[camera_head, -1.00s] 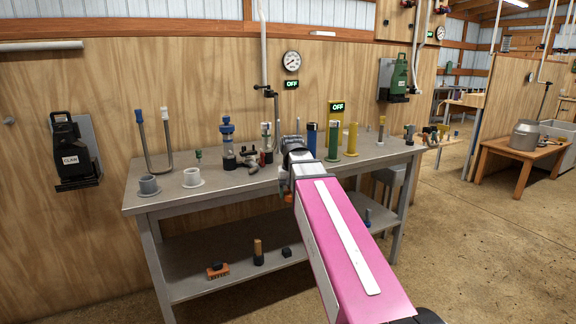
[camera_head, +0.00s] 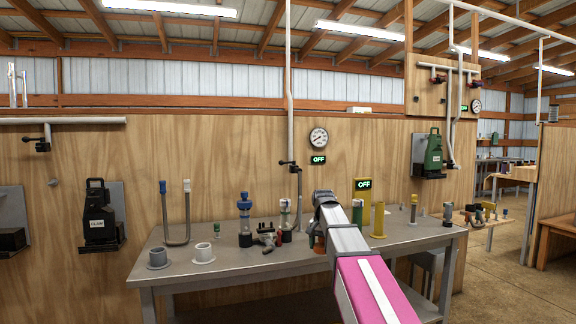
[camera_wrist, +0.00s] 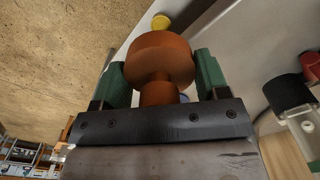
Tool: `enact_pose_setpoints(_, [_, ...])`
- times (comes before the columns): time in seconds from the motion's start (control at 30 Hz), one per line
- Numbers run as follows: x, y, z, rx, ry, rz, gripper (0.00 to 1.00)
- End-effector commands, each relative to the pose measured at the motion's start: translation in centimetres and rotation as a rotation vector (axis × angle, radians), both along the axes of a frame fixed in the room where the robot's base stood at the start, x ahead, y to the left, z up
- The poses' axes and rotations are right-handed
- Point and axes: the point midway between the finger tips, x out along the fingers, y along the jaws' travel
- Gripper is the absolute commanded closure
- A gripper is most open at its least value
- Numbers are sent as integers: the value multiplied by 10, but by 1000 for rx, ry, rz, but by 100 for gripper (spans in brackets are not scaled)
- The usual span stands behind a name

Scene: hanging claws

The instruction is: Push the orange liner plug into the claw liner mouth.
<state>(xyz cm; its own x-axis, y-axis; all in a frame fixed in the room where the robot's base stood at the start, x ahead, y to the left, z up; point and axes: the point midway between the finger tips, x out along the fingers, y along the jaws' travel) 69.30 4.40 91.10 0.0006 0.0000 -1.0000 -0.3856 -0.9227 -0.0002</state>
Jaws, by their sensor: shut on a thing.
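The orange plug (camera_wrist: 160,60) has a wide round head on a narrower stem. It sits between the two green fingers of my gripper (camera_wrist: 160,72) in the wrist view, and the gripper is shut on it. In the head view my own arm mostly hides the gripper and plug; only a bit of orange (camera_head: 318,243) shows beside the arm, over the bench. A dark claw-like piece (camera_head: 265,233) lies on the bench left of my arm. I cannot make out which opening is the liner mouth.
A black claw box (camera_head: 99,215) hangs on the wall.

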Motion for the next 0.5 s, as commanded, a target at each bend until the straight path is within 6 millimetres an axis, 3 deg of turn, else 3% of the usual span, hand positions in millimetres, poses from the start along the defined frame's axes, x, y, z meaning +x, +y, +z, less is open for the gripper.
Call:
enact_pose_setpoints(0.03, [29, 10, 22, 0, -2, -56, 55])
enact_pose_setpoints(0.1, [52, 23, 47, 1, -4, -147, 55])
enact_pose_setpoints(0.5, [155, 96, 202, 1, -3, -637, 55])
